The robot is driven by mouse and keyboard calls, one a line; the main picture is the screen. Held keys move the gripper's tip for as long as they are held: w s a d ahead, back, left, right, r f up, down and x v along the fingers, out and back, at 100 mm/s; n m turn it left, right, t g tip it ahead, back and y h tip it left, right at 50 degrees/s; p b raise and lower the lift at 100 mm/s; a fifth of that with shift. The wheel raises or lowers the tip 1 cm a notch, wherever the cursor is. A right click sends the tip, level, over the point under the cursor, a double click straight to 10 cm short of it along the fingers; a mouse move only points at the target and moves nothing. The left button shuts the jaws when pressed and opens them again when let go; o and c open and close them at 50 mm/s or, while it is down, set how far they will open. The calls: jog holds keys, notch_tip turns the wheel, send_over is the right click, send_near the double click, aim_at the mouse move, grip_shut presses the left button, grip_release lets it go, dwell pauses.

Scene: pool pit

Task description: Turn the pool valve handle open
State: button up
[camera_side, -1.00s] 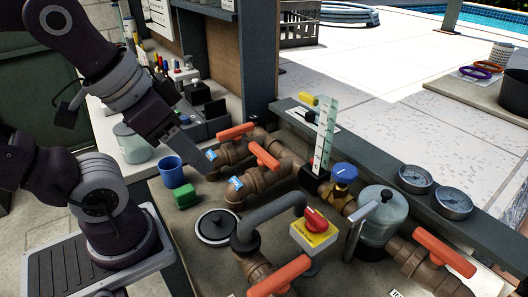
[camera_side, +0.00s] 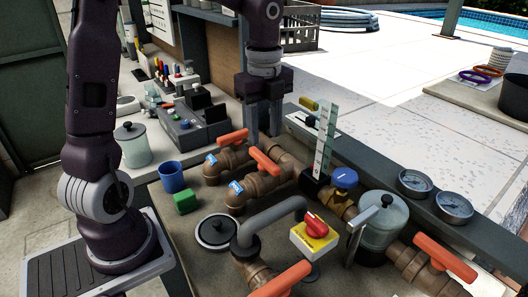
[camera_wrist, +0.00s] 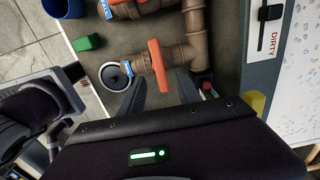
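Two orange valve handles sit on brown pipes with blue tags. The nearer handle (camera_side: 264,161) lies crosswise to its pipe; it also shows in the wrist view (camera_wrist: 157,65). More orange handles are at the front (camera_side: 280,280) and right (camera_side: 445,257). I cannot tell which one the task means. My gripper (camera_side: 264,128) points down, just above and behind the nearer handle. Its fingers are apart and empty. In the wrist view, the handle's lower end appears between the fingertips (camera_wrist: 160,80); I see no clear contact.
A blue cup (camera_side: 171,177), a green block (camera_side: 185,199) and a round black-rimmed lid (camera_side: 215,230) lie left of the pipes. A clear upright gauge (camera_side: 325,140), a blue-capped valve (camera_side: 345,174) and a red knob (camera_side: 316,224) stand to the right.

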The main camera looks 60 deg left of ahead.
aim_at(264, 157)
notch_tip(264, 157, down, 6)
jog(key=shift+f, duration=0.15)
grip_shut()
